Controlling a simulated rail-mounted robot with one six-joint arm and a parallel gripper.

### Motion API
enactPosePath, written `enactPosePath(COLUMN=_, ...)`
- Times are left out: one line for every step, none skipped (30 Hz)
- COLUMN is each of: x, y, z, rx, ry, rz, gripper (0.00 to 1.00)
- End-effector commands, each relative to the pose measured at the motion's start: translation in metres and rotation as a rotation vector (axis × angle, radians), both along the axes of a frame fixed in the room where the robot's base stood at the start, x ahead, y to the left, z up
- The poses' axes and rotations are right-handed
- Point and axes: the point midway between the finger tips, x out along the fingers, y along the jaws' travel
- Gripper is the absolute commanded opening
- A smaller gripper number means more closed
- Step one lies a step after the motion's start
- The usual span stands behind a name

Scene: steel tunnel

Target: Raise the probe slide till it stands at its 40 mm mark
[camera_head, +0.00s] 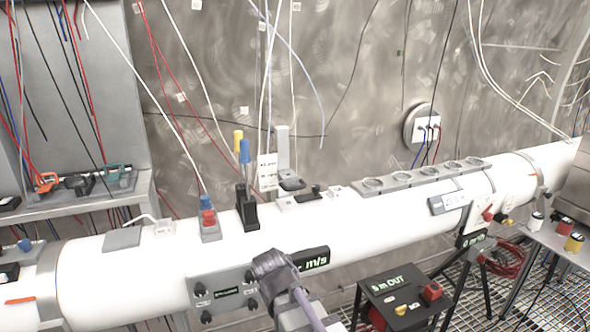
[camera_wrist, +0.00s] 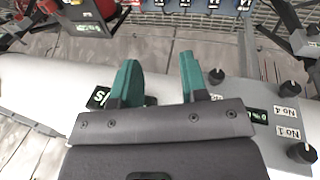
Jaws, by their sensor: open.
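What looks like the probe slide is a small dark-topped grey block (camera_head: 291,184) on an upright grey post (camera_head: 282,148) on top of the white pipe, in the head view. A white plate with dark marks (camera_head: 267,172) stands beside it, too small to read. My gripper (camera_wrist: 160,62) shows two green fingers, open and empty, over the pipe in the wrist view. In the head view my arm's end stands at the pipe's front, below and apart from the slide, partly covering the m/s display (camera_head: 314,259). The slide is not recognisable in the wrist view.
The white pipe (camera_head: 130,275) crosses the scene. A knob panel (camera_head: 222,293) is on its front. Screwdriver-like tools (camera_head: 244,165) stand left of the slide, and a holder with round openings (camera_head: 420,176) lies right. Wires hang behind. A black box (camera_head: 395,290) stands in front at right.

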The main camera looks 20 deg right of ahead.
Motion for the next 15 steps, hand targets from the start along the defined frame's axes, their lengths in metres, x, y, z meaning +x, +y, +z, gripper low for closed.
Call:
enactPosePath(x=0.030, y=-0.009, z=0.047, rx=-0.133, ry=-0.060, rz=0.057, gripper=0.40)
enactPosePath(x=0.046, y=-0.015, z=0.063, rx=-0.225, ry=-0.101, rz=0.099, gripper=0.40)
enactPosePath(x=0.068, y=-0.023, z=0.087, rx=-0.353, ry=-0.156, rz=0.160, gripper=0.40)
enactPosePath(x=0.084, y=-0.028, z=0.105, rx=-0.450, ry=-0.195, rz=0.212, gripper=0.40)
enactPosePath(x=0.100, y=-0.031, z=0.123, rx=-0.548, ry=-0.231, rz=0.266, gripper=0.40)
enactPosePath(x=0.119, y=-0.033, z=0.145, rx=-0.676, ry=-0.273, rz=0.339, gripper=0.40)
enactPosePath(x=0.131, y=-0.034, z=0.159, rx=-0.767, ry=-0.299, rz=0.393, gripper=0.40)
enactPosePath(x=0.141, y=-0.034, z=0.171, rx=-0.849, ry=-0.319, rz=0.443, gripper=0.40)
enactPosePath(x=0.152, y=-0.033, z=0.181, rx=-0.944, ry=-0.339, rz=0.504, gripper=0.40)
enactPosePath(x=0.157, y=-0.032, z=0.188, rx=-1.003, ry=-0.348, rz=0.543, gripper=0.40)
enactPosePath(x=0.161, y=-0.031, z=0.194, rx=-1.049, ry=-0.354, rz=0.577, gripper=0.40)
enactPosePath(x=0.164, y=-0.029, z=0.200, rx=-1.093, ry=-0.361, rz=0.612, gripper=0.40)
enactPosePath(x=0.165, y=-0.028, z=0.203, rx=-1.116, ry=-0.363, rz=0.634, gripper=0.40)
enactPosePath(x=0.167, y=-0.027, z=0.204, rx=-1.124, ry=-0.365, rz=0.650, gripper=0.40)
enactPosePath(x=0.167, y=-0.026, z=0.204, rx=-1.123, ry=-0.364, rz=0.657, gripper=0.40)
